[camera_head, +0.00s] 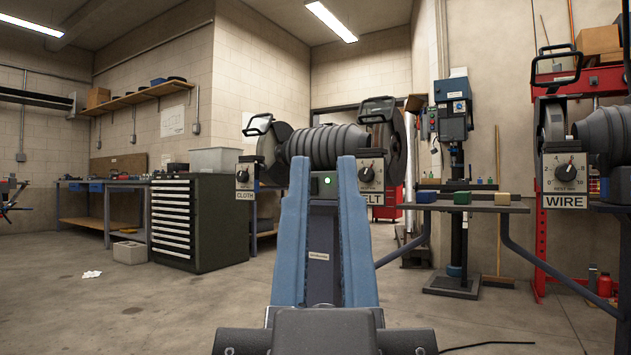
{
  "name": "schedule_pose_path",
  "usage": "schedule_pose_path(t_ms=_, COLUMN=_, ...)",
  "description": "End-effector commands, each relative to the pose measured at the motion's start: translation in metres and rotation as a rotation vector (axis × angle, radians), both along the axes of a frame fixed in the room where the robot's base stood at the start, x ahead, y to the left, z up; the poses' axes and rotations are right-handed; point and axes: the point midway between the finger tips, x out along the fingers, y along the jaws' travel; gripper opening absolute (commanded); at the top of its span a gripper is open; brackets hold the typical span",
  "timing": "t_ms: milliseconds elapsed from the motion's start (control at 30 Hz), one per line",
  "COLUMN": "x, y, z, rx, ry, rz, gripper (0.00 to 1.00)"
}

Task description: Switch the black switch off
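The panel faces me, near the middle of the picture. The switch's exact position is too small to make out. Black knobs also show on the grinder's CLOTH box (246,179) and on the partly hidden box (371,174) at its right.
A second grinder with a WIRE box (565,174) stands at the right. A tray (480,205) with small coloured blocks and a drill press (453,110) are behind. A dark drawer cabinet (215,215) is at the left. The left floor is mostly clear.

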Motion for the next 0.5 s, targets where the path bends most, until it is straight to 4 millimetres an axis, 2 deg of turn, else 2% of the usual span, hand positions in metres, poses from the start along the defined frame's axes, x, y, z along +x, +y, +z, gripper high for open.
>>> schedule_pose_path(t_ms=33, x=0.0, y=0.0, z=0.021, rx=0.0, ry=0.0, rz=0.0, gripper=0.09)
schedule_pose_path(t_ms=100, x=0.0, y=0.0, z=0.04, rx=0.001, ry=0.0, rz=0.001, gripper=0.0)
schedule_pose_path(t_ms=167, x=0.0, y=0.0, z=0.059, rx=0.001, ry=0.0, rz=0.001, gripper=0.0)
schedule_pose_path(t_ms=500, x=0.0, y=0.0, z=0.179, rx=0.002, ry=0.0, rz=0.004, gripper=0.0)
